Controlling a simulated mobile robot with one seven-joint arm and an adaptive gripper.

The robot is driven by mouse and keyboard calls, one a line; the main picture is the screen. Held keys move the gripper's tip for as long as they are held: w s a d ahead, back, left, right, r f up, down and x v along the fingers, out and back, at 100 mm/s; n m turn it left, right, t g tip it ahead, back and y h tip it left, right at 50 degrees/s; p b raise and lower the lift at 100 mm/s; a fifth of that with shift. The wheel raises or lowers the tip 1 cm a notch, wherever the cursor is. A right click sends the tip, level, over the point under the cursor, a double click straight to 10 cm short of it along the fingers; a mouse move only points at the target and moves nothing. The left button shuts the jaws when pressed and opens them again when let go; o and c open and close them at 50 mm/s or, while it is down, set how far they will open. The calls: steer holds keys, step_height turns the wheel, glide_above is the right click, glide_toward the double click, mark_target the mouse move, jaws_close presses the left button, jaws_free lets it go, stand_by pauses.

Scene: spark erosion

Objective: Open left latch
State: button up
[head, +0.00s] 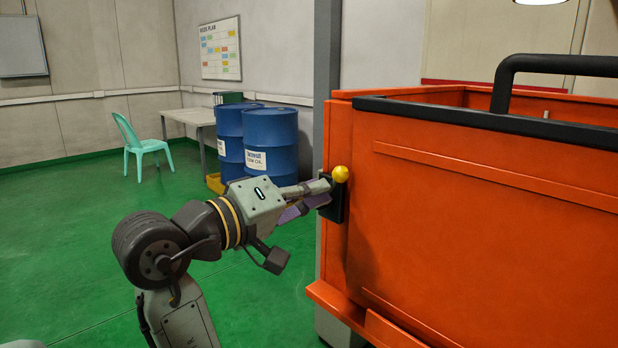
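The left latch (341,200) is a dark piece with a round yellow knob (340,174) on top. It sits on the left edge of the orange machine tank (480,215). My gripper (321,193) reaches in from the left, with its fingertips right at the latch, just below and left of the knob. One grey finger and a purple-toned part show. Whether the fingertips touch or grip the latch is hidden at this angle, and I cannot tell how far they are apart.
A thick black handle (545,66) rises from the tank's dark top rim. An orange ledge (340,303) juts out low at the tank's left. Two blue drums (270,145), a table (190,115) and a turquoise chair (141,146) stand behind. The green floor (70,230) at left is clear.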

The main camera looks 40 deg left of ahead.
steer(key=shift+o, duration=0.6)
steer(key=shift+w+f, duration=0.2)
steer(key=shift+w, duration=0.25)
steer(key=o, duration=0.3)
steer(key=shift+s+d+r, duration=0.1)
steer(key=shift+d+r, duration=0.2)
steer(key=shift+r, duration=0.05)
steer(key=o, duration=0.9)
steer(key=shift+d, duration=0.2)
steer(key=o, duration=0.6)
steer(key=shift+a, duration=0.1)
steer(key=s+a, duration=0.1)
steer(key=s, duration=1.1)
steer(key=shift+w, duration=0.1)
steer(key=shift+c, duration=0.5)
